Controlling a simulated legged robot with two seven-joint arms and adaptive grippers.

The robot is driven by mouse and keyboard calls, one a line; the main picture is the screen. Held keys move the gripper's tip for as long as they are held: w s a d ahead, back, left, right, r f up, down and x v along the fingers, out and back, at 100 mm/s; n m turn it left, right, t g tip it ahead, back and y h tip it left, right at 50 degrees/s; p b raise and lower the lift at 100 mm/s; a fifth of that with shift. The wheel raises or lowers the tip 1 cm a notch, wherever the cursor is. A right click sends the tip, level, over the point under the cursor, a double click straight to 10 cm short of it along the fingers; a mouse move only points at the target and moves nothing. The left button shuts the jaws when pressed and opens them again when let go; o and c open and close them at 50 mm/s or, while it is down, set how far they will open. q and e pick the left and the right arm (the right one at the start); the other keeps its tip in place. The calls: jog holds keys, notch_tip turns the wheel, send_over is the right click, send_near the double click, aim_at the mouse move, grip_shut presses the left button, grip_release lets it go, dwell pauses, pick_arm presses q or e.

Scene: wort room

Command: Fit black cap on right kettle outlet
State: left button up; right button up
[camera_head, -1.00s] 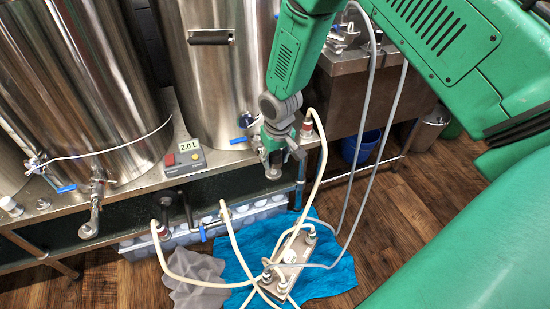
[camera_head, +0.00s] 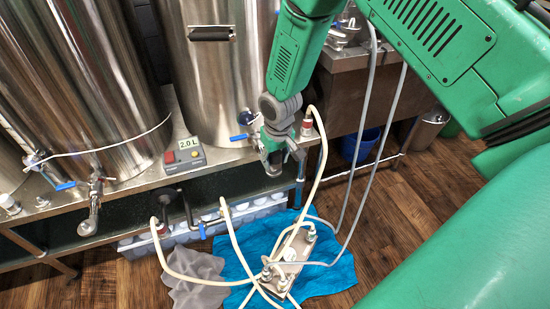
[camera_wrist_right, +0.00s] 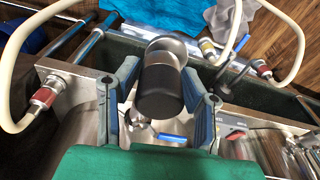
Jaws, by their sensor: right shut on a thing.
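My right gripper (camera_head: 272,158) is beside the front of the right kettle (camera_head: 225,85), just right of its outlet valve with the blue handle (camera_head: 238,137). In the right wrist view, its two fingers are shut on a black cylindrical cap (camera_wrist_right: 159,92), with a grey rounded metal part at its far end. The blue valve handle (camera_wrist_right: 172,137) and some bright metal of the outlet show just below the cap. The gripper hides much of the outlet in the head view, so I cannot tell whether cap and outlet touch. My left gripper is out of view.
A left kettle (camera_head: 85,90) stands beside the right one. A scale reading 2.0 L (camera_head: 185,156) sits on the steel bench between them. A pale hose (camera_head: 321,165) rises close to the gripper's right. Below are a blue cloth (camera_head: 325,275) and a pump-like unit (camera_head: 290,258).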

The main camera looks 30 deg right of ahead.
jog(key=shift+d+f+b, duration=0.1)
jog(key=shift+f+b, duration=0.25)
jog(key=shift+f, duration=0.35)
jog(key=o, duration=1.3)
jog(key=shift+c, duration=0.2)
jog(key=shift+d+r, duration=0.1)
jog(key=r, duration=0.4)
jog(key=s+r, duration=0.1)
jog(key=r, duration=0.6)
jog(key=shift+s+r, duration=0.25)
jog(key=shift+r, duration=0.05)
jog(key=s+a+f+n, duration=0.1)
jog(key=s+a+f, duration=0.3)
jog(key=s+f, duration=0.9)
jog(key=s+f+n, duration=0.1)
jog(key=s+f, duration=0.3)
jog(key=s, duration=1.1)
jog(key=shift+s+a+g, duration=0.2)
jog(key=shift+s+g, duration=0.1)
jog(key=shift+g, duration=0.1)
